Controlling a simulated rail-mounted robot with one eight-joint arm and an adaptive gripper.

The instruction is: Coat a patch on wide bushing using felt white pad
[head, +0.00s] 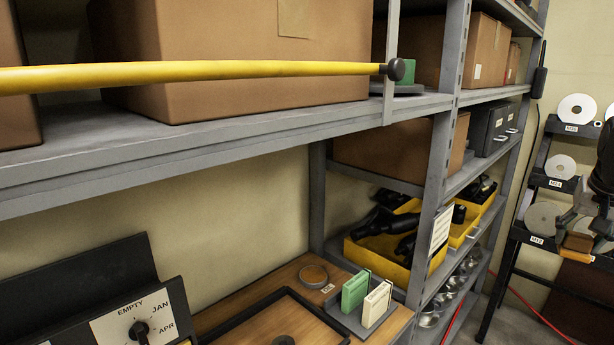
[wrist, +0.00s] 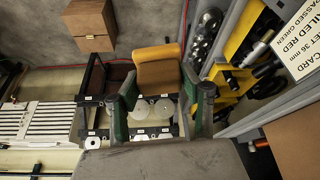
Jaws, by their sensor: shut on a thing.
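My gripper (wrist: 158,88) is shut on an orange-tan block (wrist: 158,66), which sits between the two green-dark fingertips in the wrist view. In the head view my gripper (head: 596,218) is at the right edge with the block (head: 578,242) low in front of the disc rack. I cannot tell whether this block is the felt white pad. A white pad (head: 376,304) and a green pad (head: 354,291) stand upright in a grey holder on the bench.
A rack (head: 548,183) with labelled grey discs stands at the right. A shallow round tin (head: 313,275) with brown contents is on the bench. A yellow pole (head: 200,75) crosses above. Shelving (head: 435,180) with yellow bins (head: 390,248) stands between bench and rack.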

